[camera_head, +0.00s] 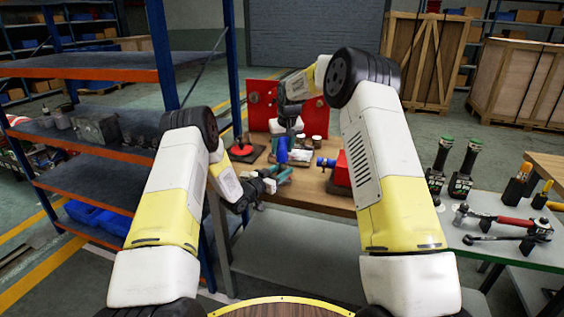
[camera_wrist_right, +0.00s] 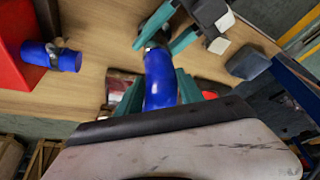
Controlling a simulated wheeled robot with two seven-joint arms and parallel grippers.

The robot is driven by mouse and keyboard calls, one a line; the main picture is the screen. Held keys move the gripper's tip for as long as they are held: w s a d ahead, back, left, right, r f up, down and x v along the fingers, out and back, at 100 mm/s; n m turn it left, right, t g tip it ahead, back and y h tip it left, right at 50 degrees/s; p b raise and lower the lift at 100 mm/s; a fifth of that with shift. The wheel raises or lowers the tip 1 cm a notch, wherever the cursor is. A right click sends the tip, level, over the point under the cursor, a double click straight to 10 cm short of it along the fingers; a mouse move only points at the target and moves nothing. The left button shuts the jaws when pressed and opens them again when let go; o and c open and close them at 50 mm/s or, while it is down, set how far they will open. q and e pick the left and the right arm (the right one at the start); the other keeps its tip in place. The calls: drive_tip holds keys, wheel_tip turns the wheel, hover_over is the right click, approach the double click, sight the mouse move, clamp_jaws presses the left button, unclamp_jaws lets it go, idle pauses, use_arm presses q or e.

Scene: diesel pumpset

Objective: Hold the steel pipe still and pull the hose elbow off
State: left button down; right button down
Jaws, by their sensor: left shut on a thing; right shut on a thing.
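The blue hose elbow (camera_wrist_right: 160,80) stands between the teal fingers of my right gripper (camera_wrist_right: 162,92), which is shut on it. In the head view the blue hose (camera_head: 282,150) shows below my right wrist. My left gripper (camera_head: 278,174) reaches in low from the left over the bench; its teal fingers also show in the right wrist view (camera_wrist_right: 183,40), shut beside the far end of the elbow. A metal clamp or pipe end (camera_wrist_right: 151,44) shows there. The steel pipe is mostly hidden by the fingers, and I cannot tell whether the elbow still touches it.
A red unit (camera_head: 342,170) with a blue hose stub (camera_wrist_right: 65,60) stands on the wooden bench (camera_head: 318,190), close to the grippers. A red panel (camera_head: 262,98) rises behind. Shelving (camera_head: 90,65) is at the left. A side table (camera_head: 500,240) with tools is at the right.

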sight(282, 140)
drive_tip(key=shift+a+r, duration=0.2)
drive_tip(key=shift+r, duration=0.05)
use_arm(q)
drive_tip(key=shift+f, duration=0.1)
use_arm(e)
drive_tip(key=shift+r, duration=0.4)
drive_tip(key=shift+r, duration=0.1)
drive_tip(key=shift+d+r, duration=0.15)
drive_tip(key=shift+r, duration=1.05)
idle(0.5)
drive_tip(key=shift+r, duration=2.4)
use_arm(q)
drive_tip(key=c, duration=0.8)
unclamp_jaws()
drive_tip(key=shift+o, duration=0.2)
drive_tip(key=shift+a, duration=0.1)
